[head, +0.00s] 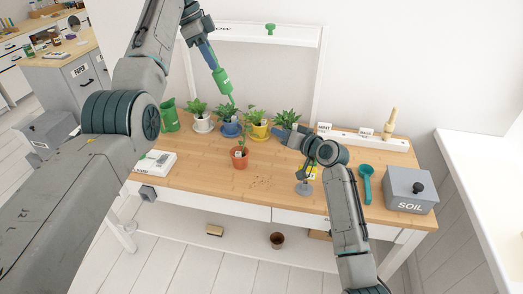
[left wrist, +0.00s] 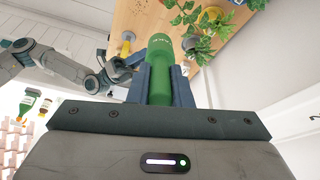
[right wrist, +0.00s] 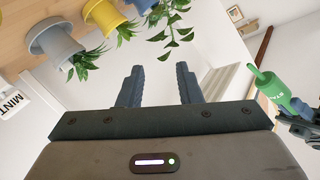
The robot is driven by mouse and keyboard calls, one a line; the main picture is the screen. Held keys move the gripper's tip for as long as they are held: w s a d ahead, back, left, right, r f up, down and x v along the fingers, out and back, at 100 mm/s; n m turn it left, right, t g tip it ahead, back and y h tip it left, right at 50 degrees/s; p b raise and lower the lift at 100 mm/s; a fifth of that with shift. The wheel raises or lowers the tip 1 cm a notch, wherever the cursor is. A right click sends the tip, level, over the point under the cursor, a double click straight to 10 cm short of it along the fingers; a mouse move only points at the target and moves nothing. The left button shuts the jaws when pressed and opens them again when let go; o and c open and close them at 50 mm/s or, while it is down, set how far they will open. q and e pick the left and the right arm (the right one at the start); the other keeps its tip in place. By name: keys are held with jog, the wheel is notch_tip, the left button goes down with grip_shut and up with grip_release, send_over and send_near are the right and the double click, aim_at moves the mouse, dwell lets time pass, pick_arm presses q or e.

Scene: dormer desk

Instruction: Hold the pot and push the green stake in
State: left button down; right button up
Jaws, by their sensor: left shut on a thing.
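The green stake (head: 222,80) is in my left gripper (head: 212,62), above the row of potted plants, its thin end pointing down. Its thick green body fills the space between the fingers in the left wrist view (left wrist: 160,70); its lettered side shows in the right wrist view (right wrist: 272,86). A terracotta pot (head: 240,162) with a small plant stands on the desk in front of the row. The row has a white pot (head: 202,126), a blue pot (head: 230,129), a yellow pot (head: 259,132) and a grey pot (right wrist: 52,40). My right gripper (right wrist: 158,85) is open and empty near the grey pot's plant.
A green jug (head: 168,115) stands left on the wooden desk. A grey SOIL box (head: 410,191) and teal scoop (head: 366,184) lie at the right. A white label rack (head: 345,136) is at the back. Bare desk surrounds the terracotta pot, with some soil crumbs.

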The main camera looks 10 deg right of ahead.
aim_at(240, 156)
jog(key=a+f+n+g, duration=0.2)
jog(key=a+f+n, duration=0.3)
jog(key=a+n, duration=0.25)
jog(key=x, duration=1.1)
jog(key=shift+f, duration=0.35)
grip_shut()
grip_release()
jog(key=shift+s, duration=0.15)
